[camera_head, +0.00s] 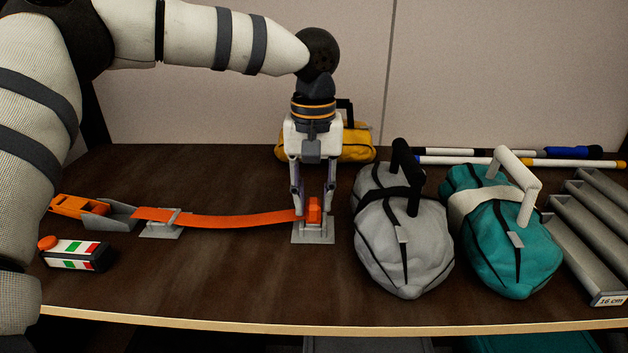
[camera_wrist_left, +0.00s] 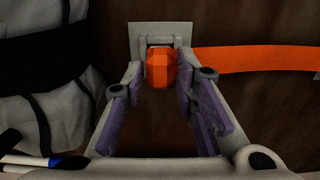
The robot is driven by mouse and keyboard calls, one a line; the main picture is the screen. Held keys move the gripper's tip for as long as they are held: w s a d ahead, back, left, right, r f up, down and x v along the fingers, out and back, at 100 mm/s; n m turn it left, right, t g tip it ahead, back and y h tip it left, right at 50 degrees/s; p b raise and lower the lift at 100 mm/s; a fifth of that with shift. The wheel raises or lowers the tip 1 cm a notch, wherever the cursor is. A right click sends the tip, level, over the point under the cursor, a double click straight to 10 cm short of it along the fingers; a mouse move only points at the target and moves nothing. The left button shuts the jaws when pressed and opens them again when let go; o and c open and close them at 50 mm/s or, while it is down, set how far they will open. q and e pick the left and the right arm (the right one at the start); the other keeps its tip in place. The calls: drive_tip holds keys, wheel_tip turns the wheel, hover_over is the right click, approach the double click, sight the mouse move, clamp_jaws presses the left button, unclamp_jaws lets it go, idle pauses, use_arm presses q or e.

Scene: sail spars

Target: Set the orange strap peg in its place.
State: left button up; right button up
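The orange strap peg (camera_head: 314,211) stands at the grey bracket (camera_head: 314,236) on the table, at the right end of the orange strap (camera_head: 235,221). In the left wrist view the peg (camera_wrist_left: 160,69) is a faceted orange block against the bracket plate (camera_wrist_left: 141,38). How deep it sits is hidden. My left gripper (camera_head: 314,208) points down over it, one finger on each side. The purple-padded fingers (camera_wrist_left: 162,85) are spread, with small gaps to the peg. My right gripper is out of view.
A striped block (camera_head: 75,253) lies front left. Grey (camera_head: 400,240) and teal (camera_head: 510,245) bags stand close right; a yellow bag (camera_head: 357,145) is behind. Grey bars (camera_head: 585,245) lie far right.

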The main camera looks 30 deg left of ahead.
sight(313, 201)
use_arm(q)
drive_tip(key=shift+f, duration=0.1)
clamp_jaws()
drive_tip(key=shift+r+p, duration=0.55)
drive_tip(key=shift+r, duration=1.65)
drive_tip(key=shift+f, duration=0.15)
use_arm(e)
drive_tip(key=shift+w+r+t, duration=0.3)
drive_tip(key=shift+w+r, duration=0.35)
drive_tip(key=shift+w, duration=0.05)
